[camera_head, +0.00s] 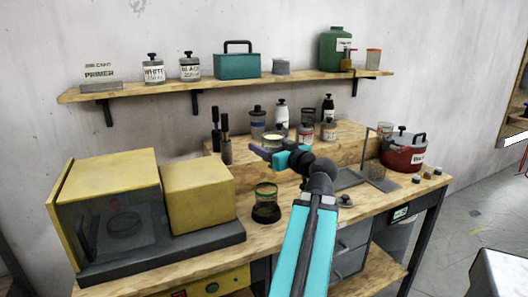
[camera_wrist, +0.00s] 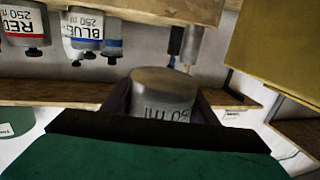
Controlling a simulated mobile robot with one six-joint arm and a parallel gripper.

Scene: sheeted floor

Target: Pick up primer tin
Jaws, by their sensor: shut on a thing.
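My gripper (camera_head: 268,153) is shut on a small grey tin (camera_wrist: 162,92), seen between the fingers in the wrist view. Upside-down lettering that includes "ml" shows on its side; its name is hidden. In the head view the tin's pale round top (camera_head: 274,137) shows above the gripper, over the bench's raised step. I cannot tell whether it is clear of the step. A label reading "PRIMER" (camera_head: 99,72) stands at the left end of the wall shelf; its body blends into the wall.
White (camera_head: 154,72) and black (camera_head: 190,69) paint bottles, a teal box (camera_head: 237,65) and a green jug (camera_head: 335,48) stand on the shelf (camera_head: 220,88). Several bottles crowd the step. A jar (camera_head: 266,203), yellow cabinet (camera_head: 110,210) and red pot (camera_head: 403,152) stand on the bench.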

